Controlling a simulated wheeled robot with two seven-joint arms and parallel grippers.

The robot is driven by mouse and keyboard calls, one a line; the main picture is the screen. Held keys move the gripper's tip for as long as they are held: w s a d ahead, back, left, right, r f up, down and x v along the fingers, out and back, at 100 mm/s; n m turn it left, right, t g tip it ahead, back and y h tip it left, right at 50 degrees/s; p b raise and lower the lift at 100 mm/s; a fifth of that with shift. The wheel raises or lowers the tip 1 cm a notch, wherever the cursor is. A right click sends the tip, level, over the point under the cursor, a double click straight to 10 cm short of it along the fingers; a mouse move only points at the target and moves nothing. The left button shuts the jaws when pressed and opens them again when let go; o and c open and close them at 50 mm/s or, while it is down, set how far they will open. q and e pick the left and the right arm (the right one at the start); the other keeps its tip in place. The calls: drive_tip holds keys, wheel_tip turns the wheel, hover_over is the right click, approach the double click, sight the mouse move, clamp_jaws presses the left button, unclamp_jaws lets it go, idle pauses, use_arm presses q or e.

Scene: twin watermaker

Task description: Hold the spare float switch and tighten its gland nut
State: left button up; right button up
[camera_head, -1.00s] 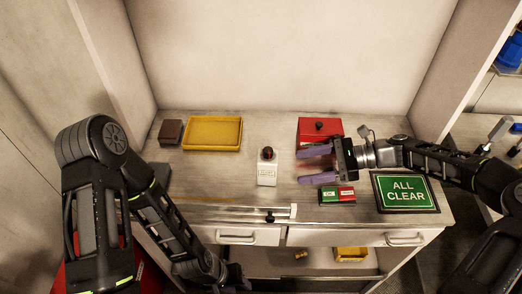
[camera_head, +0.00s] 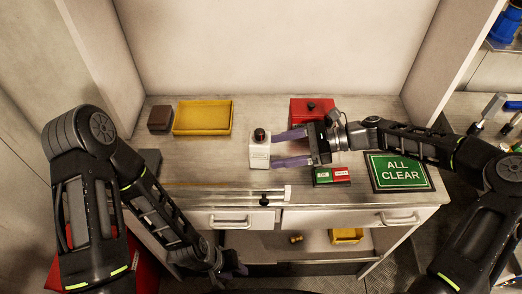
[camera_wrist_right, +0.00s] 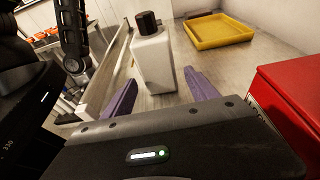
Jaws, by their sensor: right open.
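A white block-shaped body with a dark round cap (camera_head: 259,152) stands upright on the worktop; I cannot tell for sure that it is the float switch. It also shows in the wrist view (camera_wrist_right: 154,62). My right gripper (camera_head: 274,148) is open, its purple fingers pointing left at the white body from the right. In the wrist view the body stands just beyond and between the fingertips (camera_wrist_right: 159,82), not clasped. My left gripper (camera_head: 236,270) hangs low in front of the drawers; its jaws are too small and dark to read. No separate gland nut is clearly identifiable.
A yellow tray (camera_head: 203,118) and brown block (camera_head: 160,119) are at the back left. A red box (camera_head: 312,110), a green-red block (camera_head: 332,177) and an ALL CLEAR sign (camera_head: 399,172) are at the right. A rail with a black knob (camera_head: 264,200) lies along the front edge.

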sight(264, 153)
drive_tip(key=shift+x, duration=2.4)
clamp_jaws()
unclamp_jaws()
drive_tip(key=shift+c, duration=0.3)
clamp_jaws()
idle(0.5)
idle(1.1)
